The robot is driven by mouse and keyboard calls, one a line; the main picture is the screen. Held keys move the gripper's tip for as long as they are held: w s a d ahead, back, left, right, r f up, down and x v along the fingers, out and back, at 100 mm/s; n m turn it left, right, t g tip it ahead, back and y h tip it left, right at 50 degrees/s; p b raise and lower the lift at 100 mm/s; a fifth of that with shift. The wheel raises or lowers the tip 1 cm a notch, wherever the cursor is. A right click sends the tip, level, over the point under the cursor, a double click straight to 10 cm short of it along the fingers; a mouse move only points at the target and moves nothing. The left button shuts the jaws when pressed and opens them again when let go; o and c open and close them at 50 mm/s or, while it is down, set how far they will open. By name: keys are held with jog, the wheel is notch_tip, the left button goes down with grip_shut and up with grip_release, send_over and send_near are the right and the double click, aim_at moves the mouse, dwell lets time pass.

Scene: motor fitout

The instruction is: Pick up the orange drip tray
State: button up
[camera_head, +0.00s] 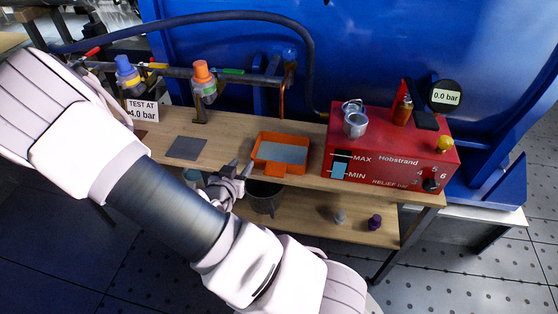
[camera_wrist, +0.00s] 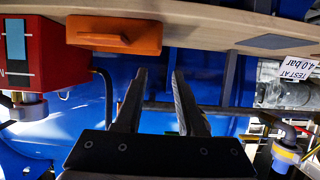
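The orange drip tray (camera_head: 266,166) lies flat on the wooden bench top, left of the red box, with a grey inner floor. Its orange side and a protruding tab show at the top of the wrist view (camera_wrist: 140,36), which is upside down. My gripper (camera_head: 240,170) is just left of the tray's front left corner in the head view, near the bench's front edge. In the wrist view my gripper (camera_wrist: 159,74) has its two dark fingers apart with nothing between them. The fingertips appear clear of the tray.
The red box (camera_head: 382,160) with metal fittings stands right of the tray. A grey plate (camera_head: 187,148) lies on the bench to the left. A lower shelf (camera_head: 310,215) holds a dark bin (camera_head: 263,198) and small parts.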

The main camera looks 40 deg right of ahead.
aim_at(255, 146)
jog(key=b+x, duration=0.2)
jog(key=x, duration=1.1)
jog(key=shift+w+d+f, duration=0.1)
jog(key=shift+d+f, duration=0.1)
jog(key=shift+d, duration=0.1)
grip_shut()
dwell(0.8)
